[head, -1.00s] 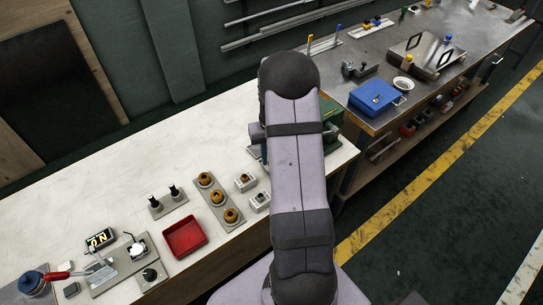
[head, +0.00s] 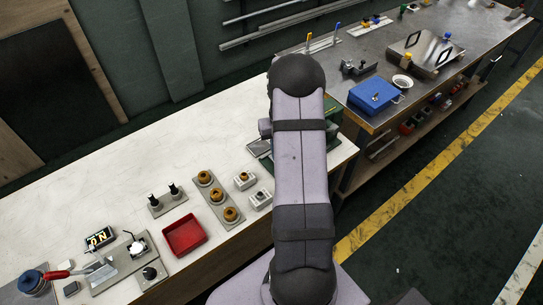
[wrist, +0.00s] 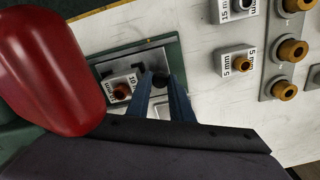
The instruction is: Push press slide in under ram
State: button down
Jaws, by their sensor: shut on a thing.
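In the wrist view, the press slide (wrist: 152,58) is a flat grey plate on the green press base (wrist: 174,48). A white block (wrist: 110,84) marked 10 with a brown round part (wrist: 121,92) sits on it. My gripper (wrist: 161,86) has its two blue fingers closed around the small dark knob (wrist: 160,80) beside that block. A large red rounded part (wrist: 52,70) fills the left of the wrist view. In the head view, my arm hides my gripper and most of the green press (head: 331,110). I cannot see the ram clearly.
On the white bench, white blocks (head: 243,180) and a plate of brown rings (head: 205,179) stand near the press. The bench's back middle is clear.

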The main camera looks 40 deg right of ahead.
jog(key=d, duration=0.4)
jog(key=shift+r, duration=0.1)
jog(key=c, duration=1.9)
grip_release()
jog(key=shift+o, duration=0.3)
jog(key=shift+r+b, duration=1.1)
jog(key=shift+r, duration=2.55)
